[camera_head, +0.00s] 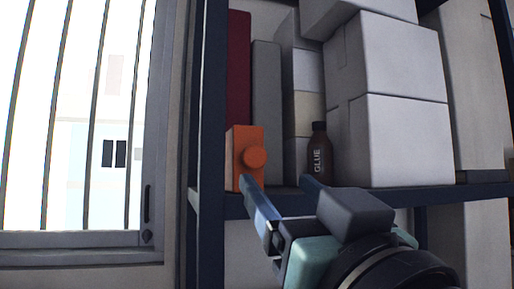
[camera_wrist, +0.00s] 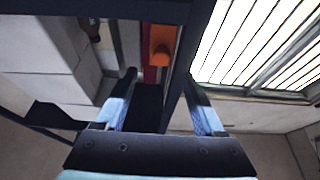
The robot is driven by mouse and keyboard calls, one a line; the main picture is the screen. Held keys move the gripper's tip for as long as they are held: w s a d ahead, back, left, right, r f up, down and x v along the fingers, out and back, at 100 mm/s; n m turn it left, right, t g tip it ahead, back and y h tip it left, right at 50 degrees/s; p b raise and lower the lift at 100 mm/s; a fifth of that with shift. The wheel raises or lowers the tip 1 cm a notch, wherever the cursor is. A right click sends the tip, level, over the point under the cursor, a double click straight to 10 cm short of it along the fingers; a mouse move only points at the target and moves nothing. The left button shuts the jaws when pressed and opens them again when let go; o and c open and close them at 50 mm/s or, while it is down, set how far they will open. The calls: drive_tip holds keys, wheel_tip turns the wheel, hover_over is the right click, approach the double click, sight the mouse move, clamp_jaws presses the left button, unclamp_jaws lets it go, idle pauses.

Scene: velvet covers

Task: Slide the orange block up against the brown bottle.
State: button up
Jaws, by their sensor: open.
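The orange block (camera_head: 240,142) stands upright on the shelf, near the left post, with a round orange knob on its front. It also shows in the wrist view (camera_wrist: 163,40), beyond the gap between my fingers. The brown bottle (camera_head: 319,151), labelled GLUE, stands upright on the same shelf to the right, apart from the block. In the wrist view the bottle (camera_wrist: 95,32) is at the upper left. My gripper (camera_head: 276,183) is open and empty, in front of the shelf edge, below and between the block and the bottle.
White boxes (camera_head: 392,140) are stacked right beside the bottle. A dark red binder (camera_head: 239,70) and grey binder (camera_head: 266,110) stand behind the block. The dark shelf post (camera_head: 209,120) is close on the block's left. A barred window (camera_head: 80,120) is farther left.

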sight(257, 161)
drive_tip(key=p+x, duration=0.3)
drive_tip(key=x, duration=0.4)
drive_tip(key=shift+w+a+r+p, duration=0.2)
drive_tip(key=shift+w+r+p, duration=0.05)
drive_tip(key=shift+r+p, duration=0.05)
drive_tip(key=shift+w+a, duration=0.15)
drive_tip(key=shift+w, duration=0.25)
clamp_jaws()
idle(0.7)
